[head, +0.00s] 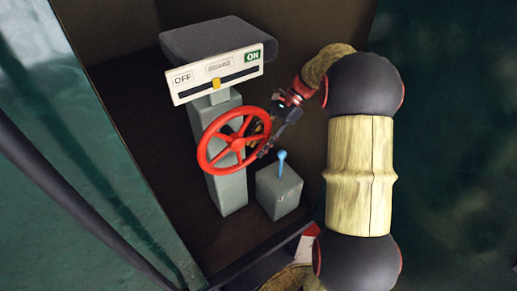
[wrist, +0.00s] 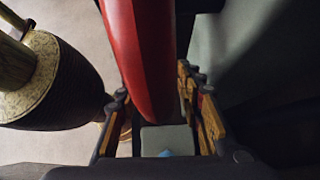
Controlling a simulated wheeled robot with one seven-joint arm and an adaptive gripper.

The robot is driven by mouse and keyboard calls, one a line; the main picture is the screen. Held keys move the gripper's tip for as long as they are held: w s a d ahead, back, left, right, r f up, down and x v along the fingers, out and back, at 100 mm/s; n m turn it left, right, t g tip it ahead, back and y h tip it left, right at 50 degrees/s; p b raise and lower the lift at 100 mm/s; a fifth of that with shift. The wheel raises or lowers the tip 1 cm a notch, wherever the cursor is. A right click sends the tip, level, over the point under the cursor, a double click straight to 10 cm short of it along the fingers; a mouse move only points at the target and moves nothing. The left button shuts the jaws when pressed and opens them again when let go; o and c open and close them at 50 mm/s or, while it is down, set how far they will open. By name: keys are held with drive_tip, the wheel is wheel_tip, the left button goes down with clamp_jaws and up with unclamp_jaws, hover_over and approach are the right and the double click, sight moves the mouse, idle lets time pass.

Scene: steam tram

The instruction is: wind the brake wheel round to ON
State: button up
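The red brake wheel (head: 233,141) stands upright and tilted to my view on the front of a grey post (head: 227,190). Above it, a white plate (head: 215,73) reads OFF at left and ON in green at right. Its yellow pointer (head: 216,84) sits partway along the slot, between the two words. My gripper (head: 262,137) is at the wheel's right side. In the wrist view, the red rim (wrist: 143,55) runs between my two fingers (wrist: 160,112), which stand apart with a gap beside the rim. I cannot tell whether either finger touches it.
A grey box (head: 279,193) with a blue lever (head: 282,161) stands close below my gripper, right of the post. Its blue tip shows low in the wrist view (wrist: 166,153). A dark rounded cover (head: 220,40) is behind the plate. A green panel (head: 110,110) borders the left.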

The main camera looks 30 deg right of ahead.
wheel_tip(320, 180, up, 7)
drive_tip(key=shift+r, duration=0.2)
drive_tip(key=shift+c, duration=0.4)
